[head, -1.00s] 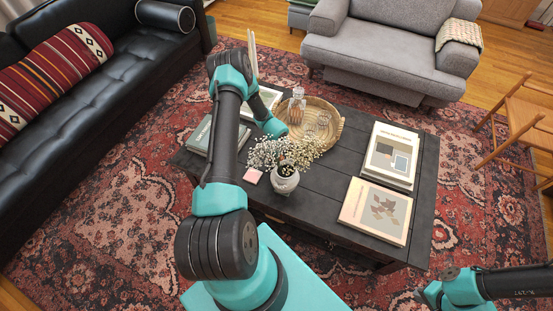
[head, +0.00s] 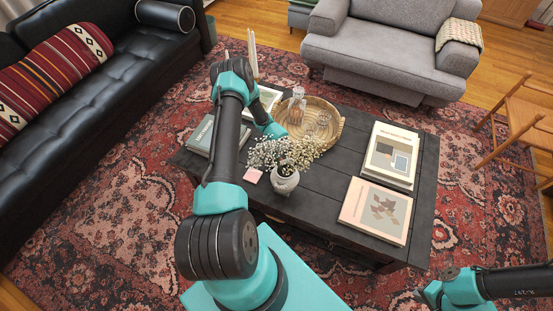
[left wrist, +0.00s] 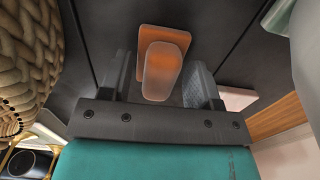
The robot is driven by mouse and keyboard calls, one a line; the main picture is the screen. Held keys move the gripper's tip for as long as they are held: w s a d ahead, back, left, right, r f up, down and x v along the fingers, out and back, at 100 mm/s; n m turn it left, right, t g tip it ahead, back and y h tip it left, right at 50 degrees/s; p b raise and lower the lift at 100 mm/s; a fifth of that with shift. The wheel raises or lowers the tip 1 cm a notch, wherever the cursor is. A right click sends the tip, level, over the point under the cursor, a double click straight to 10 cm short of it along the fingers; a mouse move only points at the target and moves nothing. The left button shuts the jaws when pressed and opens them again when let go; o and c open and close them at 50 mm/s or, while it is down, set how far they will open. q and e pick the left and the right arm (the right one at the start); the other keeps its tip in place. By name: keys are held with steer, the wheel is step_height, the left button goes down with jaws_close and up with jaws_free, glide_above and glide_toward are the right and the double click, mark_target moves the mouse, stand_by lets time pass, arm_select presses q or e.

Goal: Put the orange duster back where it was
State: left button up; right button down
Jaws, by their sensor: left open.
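The orange duster (left wrist: 178,42) lies on the dark table in the left wrist view, with a pale, frosted rounded part toward me. My left gripper (left wrist: 160,80) is open, with one finger on each side of the duster. I cannot tell whether the fingers touch it. In the head view my left arm reaches over the table; its fingers and the duster are hidden behind the arm and the white flowers. My right gripper (head: 432,295) is at the lower right corner, off the table, its jaws not clear.
A vase (head: 285,181) of white flowers stands close to the left hand. A woven tray (head: 333,137) with a glass decanter (head: 297,101) is behind it. Books (head: 376,211) lie at the right, more at the left. A pink pad (head: 252,175) lies near the vase. The table's middle right is clear.

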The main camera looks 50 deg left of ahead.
arm_select(q)
step_height(320, 180, up, 12)
stand_by(0.8)
steer(key=shift+w+r, duration=0.1)
steer(key=shift+r, duration=0.05)
stand_by(0.4)
